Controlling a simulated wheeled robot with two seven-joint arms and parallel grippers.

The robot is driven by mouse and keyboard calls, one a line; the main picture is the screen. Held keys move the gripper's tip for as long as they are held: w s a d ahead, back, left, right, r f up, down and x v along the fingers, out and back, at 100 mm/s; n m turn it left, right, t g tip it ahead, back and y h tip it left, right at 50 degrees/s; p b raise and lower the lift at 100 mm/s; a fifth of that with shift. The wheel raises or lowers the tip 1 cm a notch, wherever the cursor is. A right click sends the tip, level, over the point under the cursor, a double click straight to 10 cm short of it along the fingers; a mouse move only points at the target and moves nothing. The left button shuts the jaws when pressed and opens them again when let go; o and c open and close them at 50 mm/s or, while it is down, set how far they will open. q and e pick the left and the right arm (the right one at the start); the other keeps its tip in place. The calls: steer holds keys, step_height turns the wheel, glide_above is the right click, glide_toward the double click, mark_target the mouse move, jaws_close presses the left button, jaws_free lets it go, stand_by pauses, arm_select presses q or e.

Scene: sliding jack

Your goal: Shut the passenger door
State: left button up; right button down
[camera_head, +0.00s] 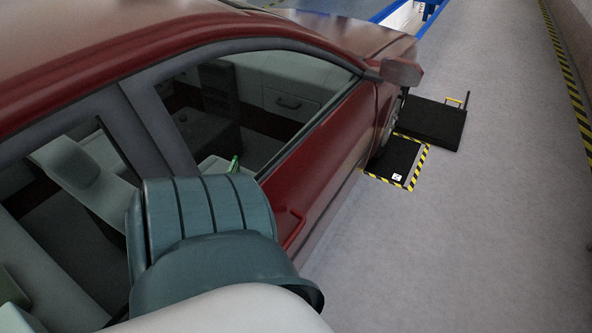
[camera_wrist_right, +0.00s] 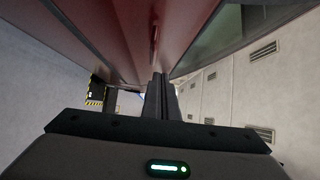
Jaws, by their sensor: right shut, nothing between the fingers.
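The dark red passenger door (camera_head: 335,130) is on the side of the red car in the head view. Its red handle (camera_head: 292,229) shows beside my teal and white arm, which hides the door's rear lower part. I cannot tell from here whether a gap is left along the door's edge. In the right wrist view the red door panel (camera_wrist_right: 105,35) fills the top, with the handle (camera_wrist_right: 153,48) in the middle. My right gripper (camera_wrist_right: 160,82) is shut and empty, its fingers pointing along the panel; contact is unclear. My left gripper is not in view.
The car's mirror (camera_head: 402,73) sticks out ahead of the door. A black plate with yellow-black edging (camera_head: 398,160) and a dark platform (camera_head: 434,122) lie by the front wheel. Grey floor (camera_head: 480,230) to the right is clear.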

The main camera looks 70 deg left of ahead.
steer(key=s+d+b, duration=0.1)
steer(key=s+d, duration=0.3)
steer(key=shift+d, duration=0.35)
stand_by(0.5)
